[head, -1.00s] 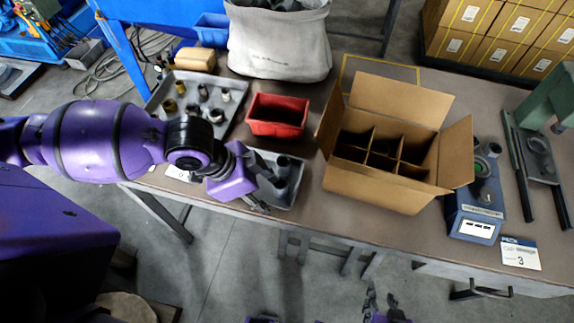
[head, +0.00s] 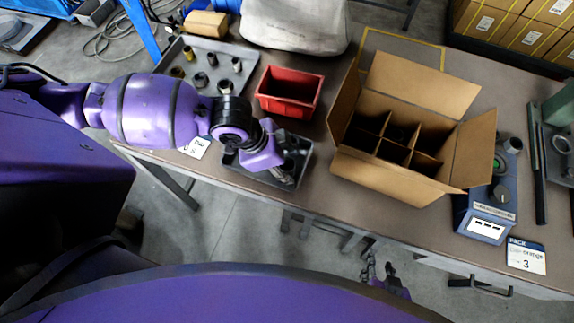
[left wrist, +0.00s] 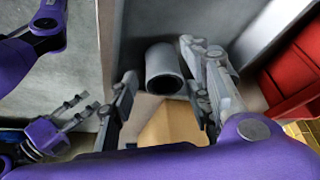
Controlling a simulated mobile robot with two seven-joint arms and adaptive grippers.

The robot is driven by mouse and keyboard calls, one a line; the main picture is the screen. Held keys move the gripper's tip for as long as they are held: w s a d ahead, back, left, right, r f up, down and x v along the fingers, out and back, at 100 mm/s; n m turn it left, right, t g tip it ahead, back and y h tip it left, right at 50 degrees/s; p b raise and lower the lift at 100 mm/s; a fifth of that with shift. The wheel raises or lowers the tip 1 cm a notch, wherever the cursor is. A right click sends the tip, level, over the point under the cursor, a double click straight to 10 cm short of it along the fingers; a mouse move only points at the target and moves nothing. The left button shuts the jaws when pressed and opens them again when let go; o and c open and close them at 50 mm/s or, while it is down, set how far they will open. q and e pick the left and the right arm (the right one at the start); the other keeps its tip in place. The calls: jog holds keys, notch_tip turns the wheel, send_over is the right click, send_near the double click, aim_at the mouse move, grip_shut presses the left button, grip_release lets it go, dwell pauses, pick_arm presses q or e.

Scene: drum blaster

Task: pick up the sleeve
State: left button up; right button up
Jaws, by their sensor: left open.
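A grey hollow sleeve (left wrist: 163,70) shows in the left wrist view, its round open end facing the camera, inside the small grey tray (left wrist: 130,30). My left gripper (left wrist: 163,100) is open, with one finger on each side of the sleeve's near end; contact cannot be told. In the head view my left gripper (head: 282,176) is over the small tray (head: 238,174) at the table's front edge and hides much of what is in it. My right gripper (head: 380,271) is open and empty, low in front of the table; it also shows in the left wrist view (left wrist: 82,112).
A red bin (head: 289,92) stands just behind the small tray. A larger grey tray (head: 232,52) with several small parts is behind left. An open divided carton (head: 385,180) stands to the right, then a blue device (head: 484,222). A tan patch (left wrist: 170,125) lies below the sleeve.

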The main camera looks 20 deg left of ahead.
pick_arm(q)
grip_shut()
jog(key=shift+r, duration=0.1)
dwell(0.3)
